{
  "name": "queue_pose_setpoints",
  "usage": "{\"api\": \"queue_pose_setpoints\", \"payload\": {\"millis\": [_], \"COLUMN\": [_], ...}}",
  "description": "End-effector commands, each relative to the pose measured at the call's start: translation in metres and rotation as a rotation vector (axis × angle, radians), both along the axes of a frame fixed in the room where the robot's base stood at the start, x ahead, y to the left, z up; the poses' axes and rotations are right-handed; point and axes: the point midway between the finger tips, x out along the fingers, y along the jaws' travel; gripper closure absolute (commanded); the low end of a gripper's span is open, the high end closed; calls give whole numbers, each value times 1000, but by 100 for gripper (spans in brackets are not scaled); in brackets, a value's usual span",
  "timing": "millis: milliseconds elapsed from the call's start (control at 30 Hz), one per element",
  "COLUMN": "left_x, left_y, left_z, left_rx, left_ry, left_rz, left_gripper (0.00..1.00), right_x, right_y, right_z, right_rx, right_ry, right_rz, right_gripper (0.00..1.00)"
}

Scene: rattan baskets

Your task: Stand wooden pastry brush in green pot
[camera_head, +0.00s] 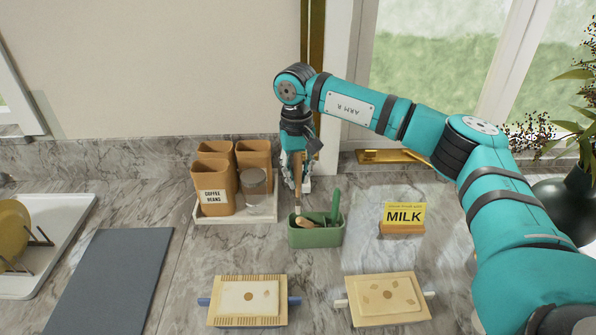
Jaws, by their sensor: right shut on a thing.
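The green pot (317,238) is a small oblong container on the marble counter, near the middle of the view. My right gripper (300,184) points down above and just behind the pot's left part. It is shut on the wooden pastry brush (298,178), which hangs upright. The brush's lower end is at the pot's left opening; whether it touches the bottom is hidden. A green-handled utensil (335,204) and a light wooden piece (306,223) also show in the pot. My left gripper is not in view.
Brown canisters (214,187) and a glass jar (254,184) stand on a white tray (236,217) left of the pot. Two boards (248,301) (385,299) lie in front. A dark mat (108,280) and dish rack (62,240) lie left.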

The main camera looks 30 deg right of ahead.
Motion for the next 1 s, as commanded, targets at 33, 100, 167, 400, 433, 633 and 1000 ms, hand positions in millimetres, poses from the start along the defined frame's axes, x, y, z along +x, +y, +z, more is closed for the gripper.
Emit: {"api": "queue_pose_setpoints", "payload": {"millis": [33,100,167,400,433,633,1000], "left_x": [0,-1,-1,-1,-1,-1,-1], "left_y": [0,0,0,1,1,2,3], "left_z": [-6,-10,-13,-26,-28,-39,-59], "left_rx": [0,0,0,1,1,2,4], "left_ry": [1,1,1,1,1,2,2], "left_rz": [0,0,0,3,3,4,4], "left_gripper": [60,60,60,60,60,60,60], "right_x": [0,0,0,0,0,0,0], "right_y": [0,0,0,0,0,0,0], "right_z": [-8,-13,-18,-37,-40,-56,-85], "right_rx": [0,0,1,1,1,0,1], "right_ry": [0,1,1,0,0,0,0], "right_rz": [0,0,0,0,0,0,0], "right_gripper": [100,100,100,100,100,100,100]}}
